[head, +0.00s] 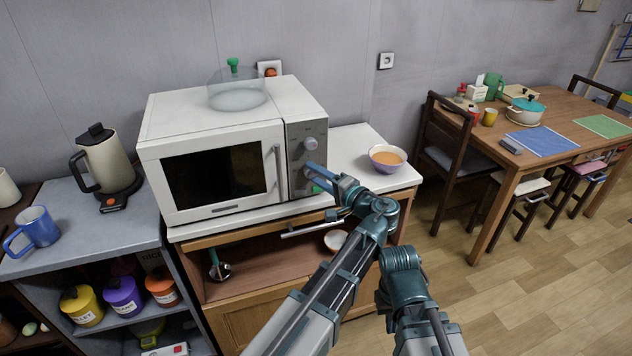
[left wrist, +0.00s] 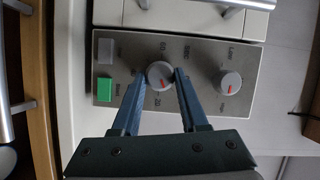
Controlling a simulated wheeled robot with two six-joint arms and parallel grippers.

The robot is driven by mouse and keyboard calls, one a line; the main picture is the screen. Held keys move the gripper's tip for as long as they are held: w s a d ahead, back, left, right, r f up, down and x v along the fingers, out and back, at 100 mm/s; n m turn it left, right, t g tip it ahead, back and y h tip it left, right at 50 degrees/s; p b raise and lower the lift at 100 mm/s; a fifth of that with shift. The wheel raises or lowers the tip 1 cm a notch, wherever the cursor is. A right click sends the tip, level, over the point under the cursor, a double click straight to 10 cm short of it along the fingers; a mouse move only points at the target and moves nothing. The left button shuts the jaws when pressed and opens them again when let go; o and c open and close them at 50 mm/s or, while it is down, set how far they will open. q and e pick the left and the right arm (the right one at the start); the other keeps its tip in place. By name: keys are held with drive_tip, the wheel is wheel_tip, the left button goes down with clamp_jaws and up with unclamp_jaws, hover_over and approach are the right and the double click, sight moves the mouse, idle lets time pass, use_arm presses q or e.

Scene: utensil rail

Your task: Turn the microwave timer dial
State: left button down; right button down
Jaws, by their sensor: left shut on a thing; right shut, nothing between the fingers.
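The white microwave (head: 215,155) stands on a white-topped cabinet, its door shut. Its grey control panel (head: 294,132) is on the right side of the front. The timer dial (left wrist: 160,74), a grey knob with a red pointer, is the lower of two knobs in the head view. My left gripper (head: 311,170) is shut on it; in the left wrist view the blue fingers (left wrist: 160,78) stand on either side of the knob. The upper knob (head: 310,143) also shows in the left wrist view (left wrist: 230,82), untouched. I cannot see my right gripper, only part of that arm.
A green button (left wrist: 105,89) sits near the timer dial. The vertical door handle (head: 277,167) is left of the panel. A bowl (head: 387,158) stands right of the microwave. A glass cover (head: 236,93) rests on top. A kettle (head: 106,160) stands to the left.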

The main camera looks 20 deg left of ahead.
use_arm(q)
drive_tip(key=shift+f+m+t+y+b, duration=0.15)
drive_tip(key=shift+m+t+y+b, duration=0.15)
drive_tip(key=shift+m+b, duration=0.7)
drive_tip(key=shift+f+m+t+y+b, duration=0.15)
drive_tip(key=shift+m+t+y+b, duration=0.15)
drive_tip(key=shift+m+b, duration=0.65)
drive_tip(key=shift+m, duration=0.45)
drive_tip(key=shift+c, duration=2.2)
unclamp_jaws()
